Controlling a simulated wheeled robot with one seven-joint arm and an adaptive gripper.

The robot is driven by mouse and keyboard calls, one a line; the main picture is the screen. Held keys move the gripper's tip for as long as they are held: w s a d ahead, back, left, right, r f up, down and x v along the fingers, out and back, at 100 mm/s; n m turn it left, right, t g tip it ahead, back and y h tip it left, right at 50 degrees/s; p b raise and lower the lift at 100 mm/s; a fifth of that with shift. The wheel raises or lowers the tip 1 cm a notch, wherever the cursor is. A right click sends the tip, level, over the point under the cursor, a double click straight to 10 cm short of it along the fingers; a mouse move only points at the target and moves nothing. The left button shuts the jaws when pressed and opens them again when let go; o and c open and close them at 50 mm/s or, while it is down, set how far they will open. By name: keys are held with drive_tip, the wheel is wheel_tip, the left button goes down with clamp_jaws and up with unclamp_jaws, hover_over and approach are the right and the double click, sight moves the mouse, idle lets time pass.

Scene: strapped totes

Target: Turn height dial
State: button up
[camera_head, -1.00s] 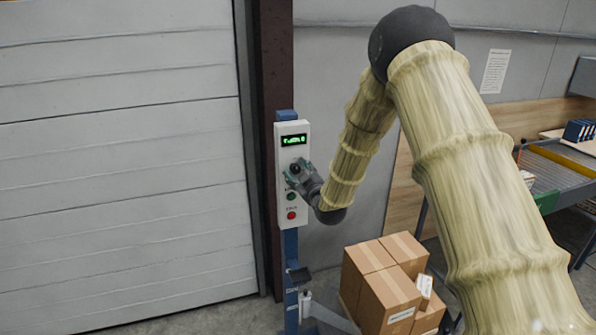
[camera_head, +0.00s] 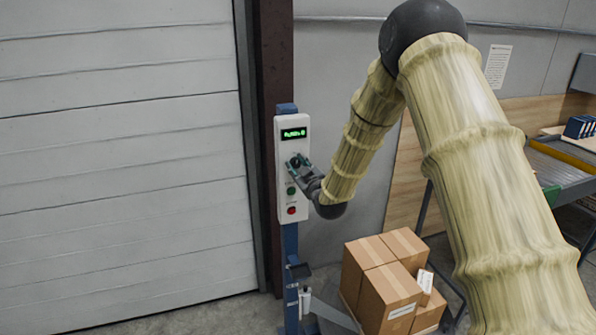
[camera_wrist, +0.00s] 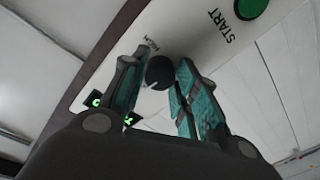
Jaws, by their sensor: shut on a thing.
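The height dial (camera_wrist: 159,72) is a small dark round knob on the white control panel (camera_head: 283,210). In the wrist view it sits between the two teal-padded fingers of my gripper (camera_wrist: 158,80), which is shut on it. In the head view my gripper (camera_head: 296,166) is at the panel below the green-lit display (camera_head: 293,133) and hides most of the dial. The display text is too blurred to read surely. The green START button (camera_head: 291,191) is below the gripper, and it also shows in the wrist view (camera_wrist: 250,8). A red button (camera_head: 291,210) is lower still.
The panel stands on a blue post (camera_head: 290,245) beside a dark door column (camera_head: 271,60) and a large grey shutter (camera_head: 120,160). Stacked cardboard boxes (camera_head: 385,290) stand below my arm. A conveyor (camera_head: 560,170) is at the right.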

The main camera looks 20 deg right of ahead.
drive_tip(key=m+b, duration=0.1)
drive_tip(key=b, duration=0.1)
drive_tip(key=m+b, duration=0.4)
drive_tip(key=shift+f, duration=0.35)
drive_tip(key=m+b, duration=0.7)
drive_tip(key=shift+t+h, duration=0.3)
drive_tip(key=m+b, duration=0.6)
drive_tip(key=shift+m+h, duration=0.3)
drive_tip(key=m+b, duration=0.3)
drive_tip(key=m, duration=0.1)
drive_tip(key=shift+a+h+b, duration=0.1)
drive_tip(key=shift+h+b, duration=0.2)
drive_tip(key=shift+b, duration=0.1)
drive_tip(key=shift+r+m+b, duration=0.15)
drive_tip(key=shift+m+b, duration=0.35)
drive_tip(key=shift+m, duration=0.2)
drive_tip(key=o, duration=1)
drive_tip(key=shift+r, duration=0.1)
